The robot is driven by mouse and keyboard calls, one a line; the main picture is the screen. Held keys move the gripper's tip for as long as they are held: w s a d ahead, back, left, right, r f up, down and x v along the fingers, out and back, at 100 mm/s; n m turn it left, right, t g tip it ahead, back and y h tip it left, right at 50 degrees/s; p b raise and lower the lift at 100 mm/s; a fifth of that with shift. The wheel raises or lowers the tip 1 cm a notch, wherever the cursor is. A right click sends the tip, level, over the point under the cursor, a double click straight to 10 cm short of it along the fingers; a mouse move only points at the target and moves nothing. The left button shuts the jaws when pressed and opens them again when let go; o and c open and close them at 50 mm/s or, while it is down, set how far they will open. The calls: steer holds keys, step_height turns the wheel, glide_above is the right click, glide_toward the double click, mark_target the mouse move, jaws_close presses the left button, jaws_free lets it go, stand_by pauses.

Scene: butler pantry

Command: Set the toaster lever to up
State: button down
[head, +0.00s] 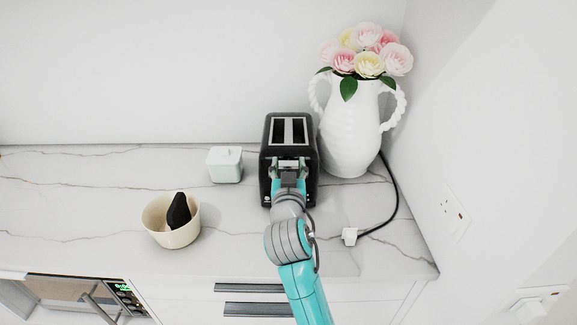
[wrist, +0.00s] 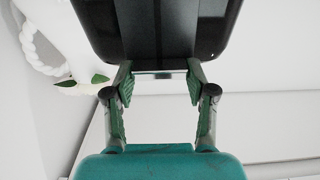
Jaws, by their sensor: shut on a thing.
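The black toaster (head: 266,150) with two slots stands on the marble counter, its narrow front end facing me; its dark body also shows at the top of the wrist view (wrist: 155,30). My gripper (head: 290,166) is at that front end, near the top edge. In the wrist view my gripper (wrist: 160,78) has its green-padded fingers on either side of a thin grey bar (wrist: 158,74), which looks like the toaster lever. The fingers are shut on it.
A white vase of flowers (head: 350,135) stands close at the toaster's right. A pale lidded box (head: 225,165) and a cream bowl (head: 165,226) holding a black object (head: 179,211) are to the left.

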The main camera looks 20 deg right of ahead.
step_height(320, 180, down, 2)
steer(key=shift+f, duration=0.1)
steer(key=shift+c, duration=1.8)
jaws_free()
steer(key=shift+s, duration=0.1)
steer(key=v, duration=1.1)
steer(key=shift+s, duration=0.35)
steer(key=shift+a, duration=0.15)
